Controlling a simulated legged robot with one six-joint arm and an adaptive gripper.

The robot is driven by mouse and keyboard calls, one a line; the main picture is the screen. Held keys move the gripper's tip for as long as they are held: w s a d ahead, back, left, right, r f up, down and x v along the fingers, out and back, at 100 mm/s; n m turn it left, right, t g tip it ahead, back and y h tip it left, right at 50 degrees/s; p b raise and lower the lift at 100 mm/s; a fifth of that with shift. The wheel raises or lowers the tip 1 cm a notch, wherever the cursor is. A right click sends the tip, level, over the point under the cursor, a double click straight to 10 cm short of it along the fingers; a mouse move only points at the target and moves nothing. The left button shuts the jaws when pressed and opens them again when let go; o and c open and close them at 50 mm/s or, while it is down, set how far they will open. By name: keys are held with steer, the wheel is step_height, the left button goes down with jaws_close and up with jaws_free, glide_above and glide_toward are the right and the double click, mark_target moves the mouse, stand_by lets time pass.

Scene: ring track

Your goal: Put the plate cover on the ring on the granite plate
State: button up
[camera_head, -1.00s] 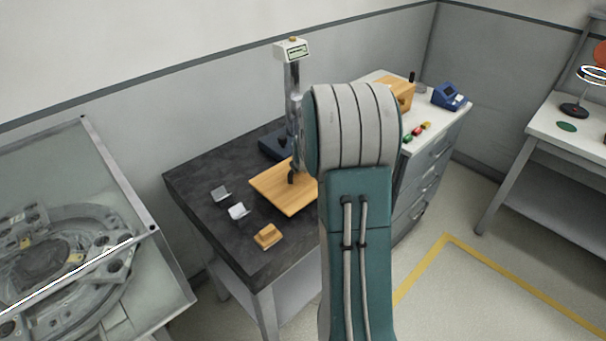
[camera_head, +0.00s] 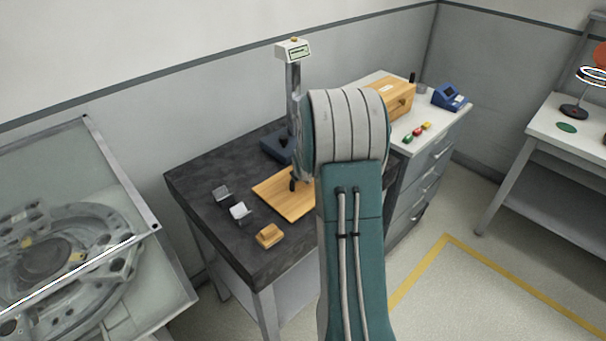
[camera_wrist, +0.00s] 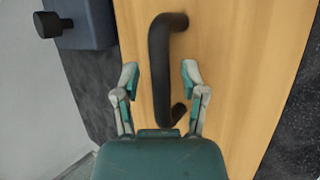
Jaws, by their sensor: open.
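The plate cover looks to be a flat wooden board (camera_head: 275,198) with a black bar handle (camera_wrist: 158,75). It lies on the dark speckled granite plate (camera_head: 200,178). In the wrist view the board (camera_wrist: 230,50) fills the middle. My gripper (camera_wrist: 160,72) is open, with one finger on each side of the handle and a gap at both sides. In the head view my arm hides the right part of the board and most of my gripper. I cannot make out a ring on the granite.
A measuring stand with a display (camera_head: 293,50) rises behind the board; its blue base (camera_wrist: 85,25) is close in the wrist view. Two small metal blocks (camera_head: 239,211) and a small wooden block (camera_head: 270,235) lie at the left and front. A wooden box (camera_head: 392,97) stands behind right.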

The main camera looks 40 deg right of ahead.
steer(key=v, duration=1.2)
steer(key=s+a+r+m+y, duration=0.1)
steer(key=s+a+r+m, duration=0.25)
steer(key=a, duration=0.45)
steer(key=s+a+r+m+y, duration=0.1)
steer(key=s+a+r+m, duration=0.3)
steer(key=a, duration=0.4)
steer(key=s+a+r+m+g+y, duration=0.1)
steer(key=s+a+r+m+y, duration=0.1)
steer(key=s+a+m, duration=0.8)
steer(key=s+a+r, duration=0.1)
steer(key=s+a, duration=0.1)
steer(key=s, duration=0.2)
steer(key=shift+r, duration=0.2)
steer(key=shift+w, duration=0.1)
steer(key=shift+d, duration=0.2)
